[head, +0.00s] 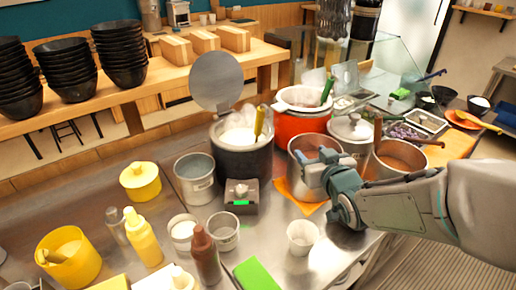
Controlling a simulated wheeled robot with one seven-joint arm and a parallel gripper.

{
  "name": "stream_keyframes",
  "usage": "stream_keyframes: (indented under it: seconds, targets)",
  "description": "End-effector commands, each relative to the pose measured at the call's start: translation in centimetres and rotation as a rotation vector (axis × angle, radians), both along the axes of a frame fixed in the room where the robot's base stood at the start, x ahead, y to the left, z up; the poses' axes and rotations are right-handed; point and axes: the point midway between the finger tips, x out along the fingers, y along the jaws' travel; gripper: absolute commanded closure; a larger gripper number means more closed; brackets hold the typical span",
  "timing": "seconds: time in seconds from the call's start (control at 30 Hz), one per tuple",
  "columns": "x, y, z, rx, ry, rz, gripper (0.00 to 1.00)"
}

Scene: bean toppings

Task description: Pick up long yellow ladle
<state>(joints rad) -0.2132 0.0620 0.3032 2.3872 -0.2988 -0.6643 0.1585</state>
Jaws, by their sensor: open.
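A yellow handle (260,120) stands upright out of the dark pot (243,158) with white contents, at the centre; its lower end is hidden in the pot. Another long yellow handle (480,122) lies by an orange dish at the far right. I cannot tell which of them is the long yellow ladle. My gripper (312,170) is open, over the steel pot (298,143) right of the dark pot. It is apart from both yellow handles. The arm hides part of the steel pot.
An orange pot with a white strainer (301,98) stands behind. A pot with brown contents (402,160) is beside my arm. A white cup (302,237), a grey box (241,197) and sauce bottles (142,238) crowd the counter's front. Black bowls (65,68) stack on the shelf.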

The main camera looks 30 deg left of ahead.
Motion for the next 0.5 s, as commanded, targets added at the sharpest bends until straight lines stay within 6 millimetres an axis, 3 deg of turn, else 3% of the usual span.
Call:
stream_keyframes:
  seconds: [0.1,0.2,0.37,0.5]
  targets:
    - [-0.9,3.2,0.8,0.088,-0.053,0.089,0.51]
    - [-1.6,4.9,1.4,0.147,-0.085,0.141,0.51]
    - [-2.1,6.3,2.0,0.197,-0.111,0.182,0.51]
    - [-1.4,7.6,2.2,0.208,-0.114,0.19,0.51]
